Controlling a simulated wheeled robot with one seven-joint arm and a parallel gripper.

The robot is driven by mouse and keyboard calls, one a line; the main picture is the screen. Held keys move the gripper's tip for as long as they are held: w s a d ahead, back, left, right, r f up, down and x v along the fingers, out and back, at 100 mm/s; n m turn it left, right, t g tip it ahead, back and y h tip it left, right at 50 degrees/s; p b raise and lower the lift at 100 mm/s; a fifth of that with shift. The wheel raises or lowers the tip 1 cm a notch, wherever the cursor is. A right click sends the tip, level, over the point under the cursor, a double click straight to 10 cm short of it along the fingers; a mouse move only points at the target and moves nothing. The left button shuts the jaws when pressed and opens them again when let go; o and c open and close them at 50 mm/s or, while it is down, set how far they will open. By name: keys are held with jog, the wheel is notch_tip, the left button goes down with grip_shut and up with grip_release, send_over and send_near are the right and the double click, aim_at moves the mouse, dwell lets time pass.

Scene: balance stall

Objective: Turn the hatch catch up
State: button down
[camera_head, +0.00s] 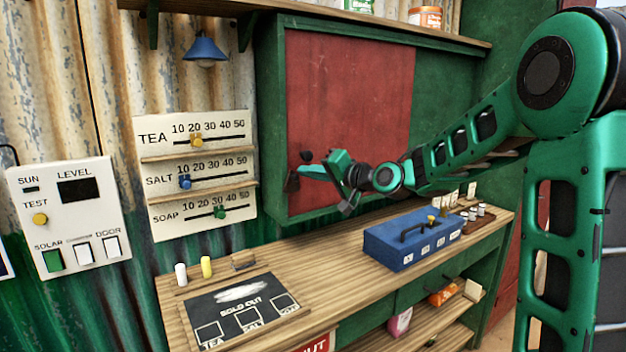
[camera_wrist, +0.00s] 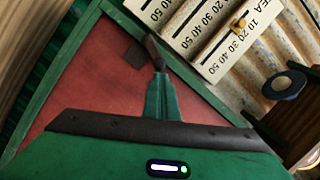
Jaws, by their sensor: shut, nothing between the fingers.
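The hatch is a red panel (camera_head: 345,90) in a green frame, and it also fills much of the wrist view (camera_wrist: 95,85). A small dark piece, which looks like the catch (camera_head: 291,181), is at the panel's lower left near the frame. In the wrist view a dark flat patch (camera_wrist: 135,54) beside the fingertips seems to be the same catch. My gripper (camera_head: 302,171) is shut and empty, its tip right at the catch; it also shows in the wrist view (camera_wrist: 153,50). I cannot tell whether they touch. The catch's exact angle is unclear.
A price board with sliders (camera_head: 195,130) hangs to the left. A blue lamp (camera_head: 205,48) hangs above it. A shelf (camera_head: 370,22) runs above the hatch.

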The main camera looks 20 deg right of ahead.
jog(key=shift+s+a+r+n+h, duration=0.1)
jog(key=shift+a+r+n+h, duration=0.05)
jog(key=shift+a+n, duration=0.3)
jog(key=shift+s+a+r+n+h, duration=0.1)
jog(key=shift+a+n+h, duration=0.1)
jog(key=shift+n, duration=0.35)
jog(key=v, duration=1)
jog(key=shift+s+d, duration=0.2)
jog(key=shift+r, duration=0.1)
